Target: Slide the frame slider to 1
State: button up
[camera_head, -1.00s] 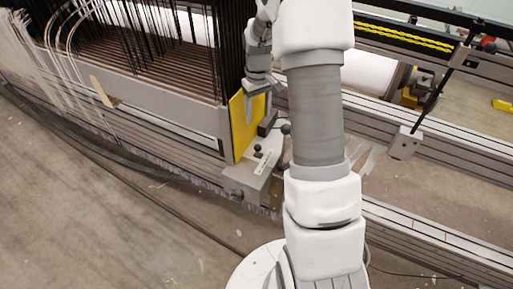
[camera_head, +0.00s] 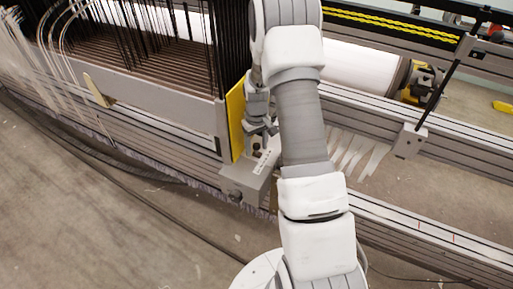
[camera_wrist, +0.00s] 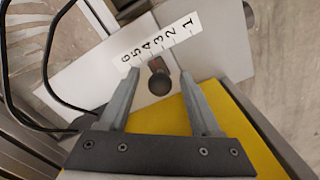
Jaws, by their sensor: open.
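The frame slider shows in the wrist view as a dark round knob (camera_wrist: 160,84) on a short post. It stands on a light metal box beside a white number strip (camera_wrist: 157,40) marked 6 to 1. The knob is near the middle numbers, about 3 to 4, and away from the 1 at the upper right. My gripper (camera_wrist: 160,78) is open, one finger on each side of the knob, with visible gaps. In the head view my gripper (camera_head: 263,133) is low over the grey box (camera_head: 246,181), and the knob is partly hidden.
A yellow panel (camera_head: 235,122) stands close beside my gripper and also fills the lower right of the wrist view (camera_wrist: 240,135). Black cables (camera_wrist: 47,75) lie at the left of the wrist view. The loom's frame and dark threads (camera_head: 170,40) stand to the left.

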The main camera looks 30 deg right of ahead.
grip_shut()
dwell(0.3)
dwell(1.2)
